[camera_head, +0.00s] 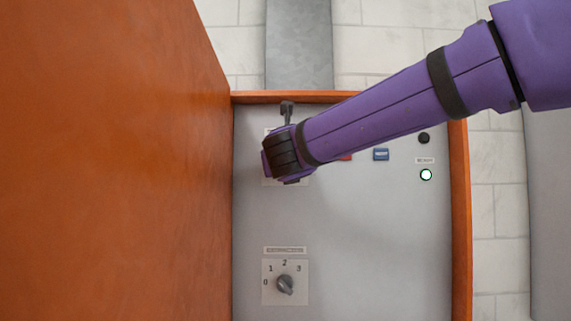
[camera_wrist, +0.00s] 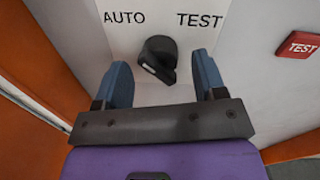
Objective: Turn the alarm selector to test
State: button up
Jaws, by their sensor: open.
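The alarm selector (camera_wrist: 159,60) is a black rotary knob on a pale plate marked AUTO on the left and TEST on the right, seen in the wrist view. Its light mark faces the lower left, and I cannot tell its exact setting. My gripper (camera_wrist: 165,82) is open, with one blue finger on each side of the knob and visible gaps between. Whether the fingertips reach around the knob in depth is hard to tell. In the head view my purple arm and gripper (camera_head: 287,158) cover the selector.
A red TEST button (camera_wrist: 299,44) lies right of the selector. A numbered knob (camera_head: 285,284) sits below. An orange wall (camera_head: 110,160) stands close on the left.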

jog(key=shift+w, duration=0.5)
jog(key=c, duration=0.9)
